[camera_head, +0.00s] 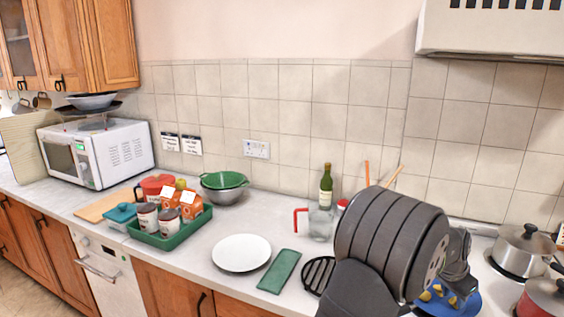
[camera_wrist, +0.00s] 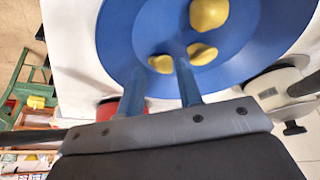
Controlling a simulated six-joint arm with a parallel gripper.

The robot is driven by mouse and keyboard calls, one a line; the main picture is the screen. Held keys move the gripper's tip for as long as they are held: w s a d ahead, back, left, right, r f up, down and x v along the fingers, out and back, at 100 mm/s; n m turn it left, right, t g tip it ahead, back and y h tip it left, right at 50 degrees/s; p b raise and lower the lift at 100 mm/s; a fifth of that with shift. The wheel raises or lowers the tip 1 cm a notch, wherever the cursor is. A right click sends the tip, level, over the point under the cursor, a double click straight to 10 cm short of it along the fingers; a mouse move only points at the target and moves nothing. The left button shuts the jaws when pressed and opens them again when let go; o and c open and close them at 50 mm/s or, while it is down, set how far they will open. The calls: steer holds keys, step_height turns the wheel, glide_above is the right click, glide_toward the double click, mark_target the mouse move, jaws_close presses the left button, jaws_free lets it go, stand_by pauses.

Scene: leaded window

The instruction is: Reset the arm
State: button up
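My gripper (camera_wrist: 158,68) hangs over a blue plate (camera_wrist: 268,30) in the wrist view. Its two fingers stand apart with a gap between them, and nothing appears gripped. Yellow pieces lie on the plate: one (camera_wrist: 208,14) at the top, one (camera_wrist: 201,54) by the right fingertip, and one (camera_wrist: 160,63) seen between the fingertips. Whether a fingertip touches a piece I cannot tell. In the head view my dark arm covers much of the blue plate (camera_head: 468,304) at the lower right.
Pots (camera_head: 522,250) stand on the hob at the right. A bottle (camera_head: 326,187) and a glass jug (camera_head: 320,222) stand behind my arm. A range hood (camera_head: 490,35) hangs above.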

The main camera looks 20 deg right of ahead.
steer(key=shift+x, duration=1.05)
step_height(320, 180, up, 5)
steer(key=shift+s+f, duration=0.1)
steer(key=s+a+r, duration=0.2)
steer(key=s+r, duration=0.5)
steer(key=s, duration=0.4)
steer(key=w+a+n, duration=0.1)
steer(key=w+a, duration=0.3)
steer(key=w, duration=0.4)
steer(key=w+a+n+t, duration=0.1)
steer(key=w+a, duration=0.2)
steer(key=w, duration=0.4)
steer(key=w+a+n, duration=0.1)
steer(key=w+a, duration=0.3)
steer(key=w, duration=0.4)
steer(key=w+a+f+n, duration=0.1)
steer(key=w+a+n, duration=0.1)
steer(key=w+a, duration=1.5)
steer(key=shift+a+t, duration=0.4)
steer(key=shift+a, duration=0.1)
steer(key=shift+f, duration=0.1)
